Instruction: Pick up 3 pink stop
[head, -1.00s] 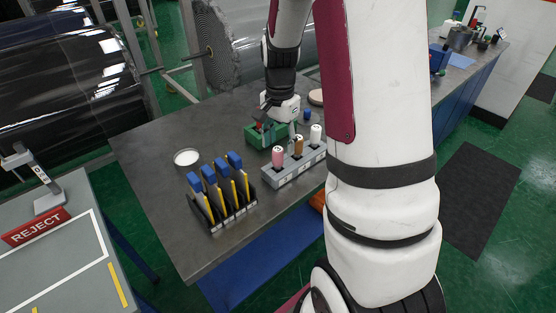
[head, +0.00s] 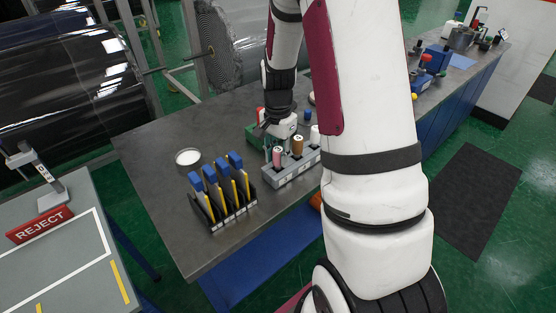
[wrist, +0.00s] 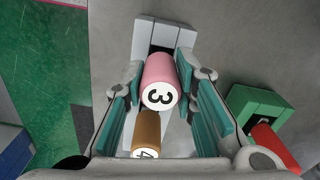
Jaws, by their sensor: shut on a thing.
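The pink stop (head: 277,156), a cylinder marked 3, stands at the left end of a grey rack (head: 285,178) on the bench. In the wrist view the pink stop (wrist: 158,82) lies between the teal pads of my gripper (wrist: 160,76), which is shut on it. My gripper in the head view (head: 270,148) reaches down at the pink stop, its fingers partly hidden. A brown stop (head: 297,146), marked 4 in the wrist view (wrist: 147,132), stands beside it. I cannot tell whether the pink stop is still seated in its slot.
A white stop (head: 315,134) is partly behind my arm. A green block (head: 252,137) stands close behind the rack. A holder with blue-topped yellow tools (head: 226,206) and a round white dish (head: 188,157) are to the left.

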